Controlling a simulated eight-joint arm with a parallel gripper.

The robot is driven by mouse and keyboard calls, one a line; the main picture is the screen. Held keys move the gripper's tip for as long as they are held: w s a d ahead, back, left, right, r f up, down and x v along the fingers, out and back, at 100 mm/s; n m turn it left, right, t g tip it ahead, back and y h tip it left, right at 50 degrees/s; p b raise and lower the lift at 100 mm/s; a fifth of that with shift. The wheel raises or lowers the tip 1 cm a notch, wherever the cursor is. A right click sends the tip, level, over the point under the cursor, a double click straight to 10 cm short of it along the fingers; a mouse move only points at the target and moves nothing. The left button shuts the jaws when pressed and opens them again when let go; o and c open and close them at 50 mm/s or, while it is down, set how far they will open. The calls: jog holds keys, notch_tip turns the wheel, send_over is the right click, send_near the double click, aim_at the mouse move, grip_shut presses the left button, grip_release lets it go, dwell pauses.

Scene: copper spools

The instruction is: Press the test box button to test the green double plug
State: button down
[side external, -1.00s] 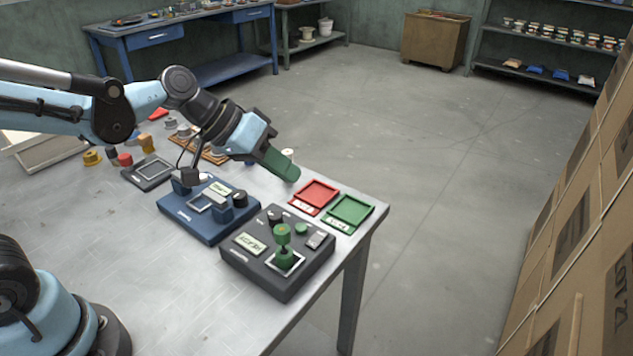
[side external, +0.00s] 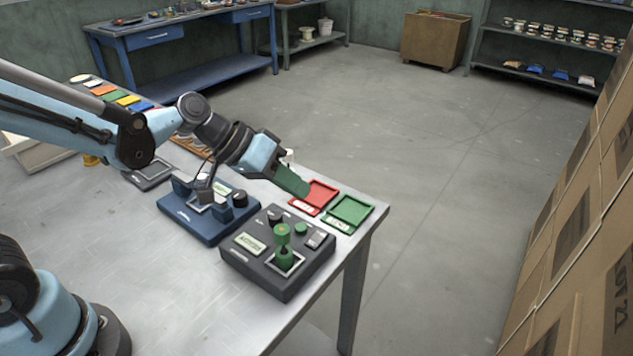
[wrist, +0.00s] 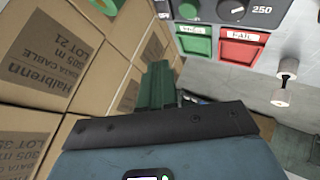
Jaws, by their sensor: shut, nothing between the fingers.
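The dark grey test box (side external: 275,285) stands near the table's front right edge in the side view. The green double plug (side external: 284,247) stands upright in its square socket. A round green button (side external: 302,228) sits on the box's top behind the plug, beside a dark knob and a small display (side external: 250,243). My gripper (side external: 303,190), with green fingers, is shut and empty. It is above the table behind the box, by the red tray, touching nothing that I can see. In the wrist view the shut fingers (wrist: 157,84) show, with the green button (wrist: 188,9) at the top edge.
A red tray (side external: 329,190) and a green tray (side external: 369,206) lie behind the box; both also show in the wrist view. A blue device (side external: 182,221) stands left of the box. A white spool (wrist: 287,82) shows in the wrist view. Cardboard boxes (side external: 568,215) are stacked at right.

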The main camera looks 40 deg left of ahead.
jog(key=shift+f, duration=2.6)
jog(key=shift+f, duration=0.1)
jog(key=shift+f, duration=0.3)
jog(key=shift+f, duration=0.5)
dwell(0.8)
jog(key=shift+r, duration=0.95)
jog(key=shift+r, duration=2.5)
